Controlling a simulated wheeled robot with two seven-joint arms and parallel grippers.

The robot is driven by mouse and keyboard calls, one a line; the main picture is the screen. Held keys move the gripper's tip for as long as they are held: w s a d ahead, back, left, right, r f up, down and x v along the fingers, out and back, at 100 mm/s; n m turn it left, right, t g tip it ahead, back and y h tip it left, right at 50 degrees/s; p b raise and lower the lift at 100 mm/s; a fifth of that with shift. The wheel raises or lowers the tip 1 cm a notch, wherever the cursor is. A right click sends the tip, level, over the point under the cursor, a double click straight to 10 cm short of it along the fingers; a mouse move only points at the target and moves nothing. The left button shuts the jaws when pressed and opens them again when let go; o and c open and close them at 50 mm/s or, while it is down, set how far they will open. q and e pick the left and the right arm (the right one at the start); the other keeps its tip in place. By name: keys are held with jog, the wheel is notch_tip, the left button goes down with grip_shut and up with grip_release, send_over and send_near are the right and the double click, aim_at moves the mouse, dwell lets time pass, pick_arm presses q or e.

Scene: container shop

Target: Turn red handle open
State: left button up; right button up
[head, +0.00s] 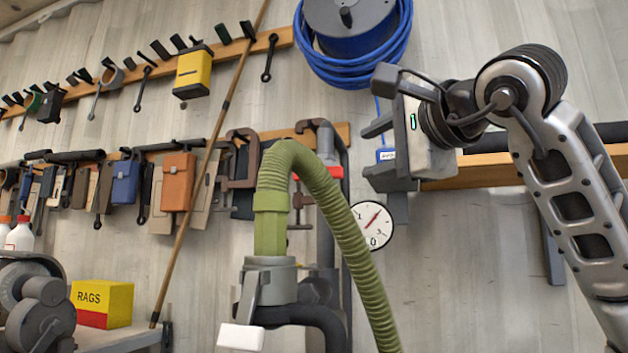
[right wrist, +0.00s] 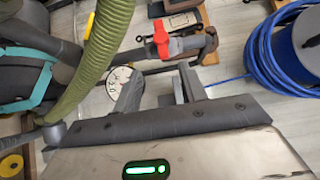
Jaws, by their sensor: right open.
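The red handle (head: 334,171) shows as a small red strip behind the green hose in the head view, on grey pipework by the wall. The hose hides its middle. In the right wrist view the red handle (right wrist: 161,38) is in plain sight on a grey valve, beyond my fingertips. My right gripper (head: 374,149) is to the right of the handle in the head view, with its fingers pointing left. It is open and empty, and it also shows in the right wrist view (right wrist: 160,88), apart from the handle. My left gripper is not in view.
The green ribbed hose (head: 340,215) arches in front of the pipework, left of my right gripper. A round gauge (head: 373,226) is below the gripper. A blue hose reel (head: 350,40) hangs above. A wooden rail (head: 470,172) runs along the wall at right.

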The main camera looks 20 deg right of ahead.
jog(key=p, duration=0.3)
send_near(322, 173)
jog(key=w, duration=0.4)
jog(key=w+a+p, duration=0.1)
jog(key=w, duration=0.1)
jog(key=w+p, duration=0.1)
jog(key=w, duration=0.1)
jog(key=shift+w+a, duration=0.3)
jog(key=shift+a, duration=0.1)
jog(key=shift+w+a, duration=0.1)
jog(key=shift+w, duration=0.3)
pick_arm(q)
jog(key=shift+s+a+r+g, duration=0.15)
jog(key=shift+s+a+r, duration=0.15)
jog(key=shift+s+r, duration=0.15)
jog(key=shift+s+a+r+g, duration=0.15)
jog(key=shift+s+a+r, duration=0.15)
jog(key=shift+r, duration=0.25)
pick_arm(e)
grip_shut()
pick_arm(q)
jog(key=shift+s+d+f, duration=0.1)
